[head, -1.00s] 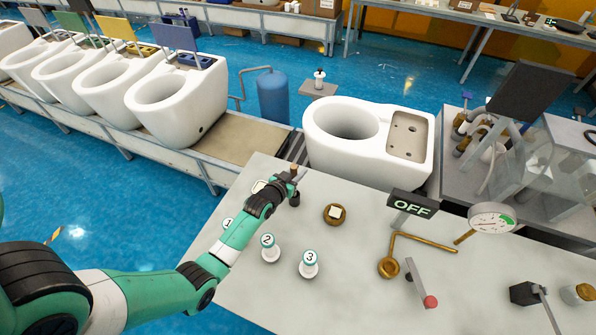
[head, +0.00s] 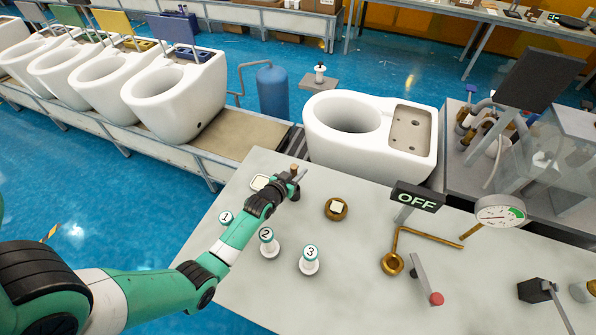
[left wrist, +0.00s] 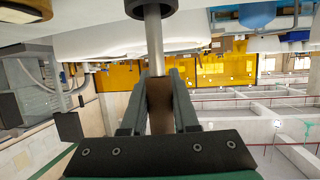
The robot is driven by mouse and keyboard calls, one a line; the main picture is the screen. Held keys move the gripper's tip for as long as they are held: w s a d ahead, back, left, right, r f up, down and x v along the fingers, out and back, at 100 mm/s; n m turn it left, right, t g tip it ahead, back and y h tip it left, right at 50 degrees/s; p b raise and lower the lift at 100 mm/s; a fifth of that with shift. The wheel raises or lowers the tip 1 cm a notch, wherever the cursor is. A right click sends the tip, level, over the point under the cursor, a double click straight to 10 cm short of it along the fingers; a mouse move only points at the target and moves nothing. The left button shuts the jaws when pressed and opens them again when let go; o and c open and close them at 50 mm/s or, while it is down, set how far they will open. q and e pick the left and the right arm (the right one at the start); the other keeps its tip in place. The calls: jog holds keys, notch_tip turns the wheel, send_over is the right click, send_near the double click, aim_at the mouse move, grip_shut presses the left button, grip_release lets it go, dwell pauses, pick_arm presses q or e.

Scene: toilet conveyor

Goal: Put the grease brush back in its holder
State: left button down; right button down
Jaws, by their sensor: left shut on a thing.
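The grease brush has a brown handle (left wrist: 159,105) and a silver shaft (left wrist: 153,40). My left gripper (head: 296,184) is shut on the handle, whose brown top shows just above the fingers in the head view. The gripper (left wrist: 158,90) also shows in the left wrist view, with its fingers on both sides of the handle. A dark round part (left wrist: 155,7) is at the far end of the shaft; I cannot tell whether it is brush head or holder. A brass bowl (head: 337,210) with a pale block stands right of the gripper. My right gripper is not in view.
White stamps numbered 1 (head: 226,218), 2 (head: 268,242) and 3 (head: 310,260) stand on the grey table (head: 350,290). A brass pipe (head: 425,243) and gauge (head: 500,212) are at right. A toilet (head: 370,140) stands beyond the table.

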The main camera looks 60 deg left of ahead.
pick_arm(q)
jog(key=shift+f+b, duration=0.45)
jog(key=shift+f, duration=0.15)
jog(key=c, duration=0.6)
grip_release()
jog(key=shift+r, duration=0.1)
jog(key=p+v, duration=0.3)
jog(key=v, duration=0.8)
jog(key=shift+s+d, duration=0.2)
jog(key=shift+s, duration=0.05)
jog(key=shift+r, duration=0.1)
